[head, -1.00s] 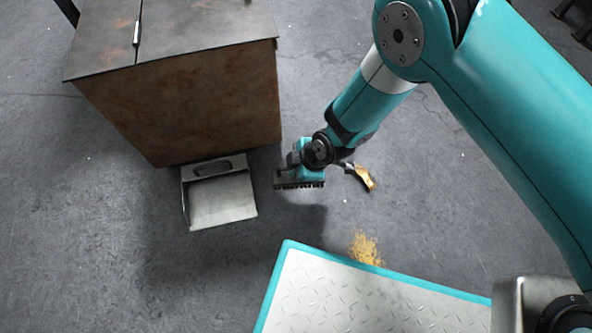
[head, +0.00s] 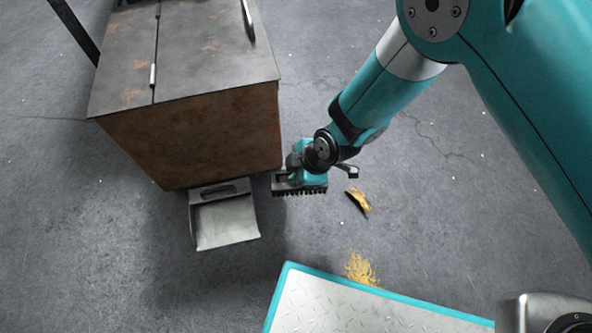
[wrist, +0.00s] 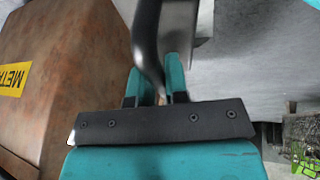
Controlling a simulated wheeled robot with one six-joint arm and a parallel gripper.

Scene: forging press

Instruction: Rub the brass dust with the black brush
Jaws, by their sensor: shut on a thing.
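The brass dust (head: 360,268) is a loose yellow patch on the grey floor, at the edge of the teal-rimmed plate. The black brush (head: 299,190) shows in the head view as a dark strip with short bristles, well up and left of the dust in the picture. My gripper (head: 303,178) is shut on it. In the wrist view my gripper's teal fingers (wrist: 155,90) close around a dark curved handle (wrist: 148,45). The bristles are hidden there. I cannot tell the brush's exact height; it appears apart from the dust.
A rusty metal box (head: 200,130) stands left of my gripper, with a grey dustpan (head: 225,221) at its foot. A curled brass scrap (head: 359,200) lies between my gripper and the dust. The tread plate (head: 340,305) has a raised-looking teal edge. Floor to the right is clear.

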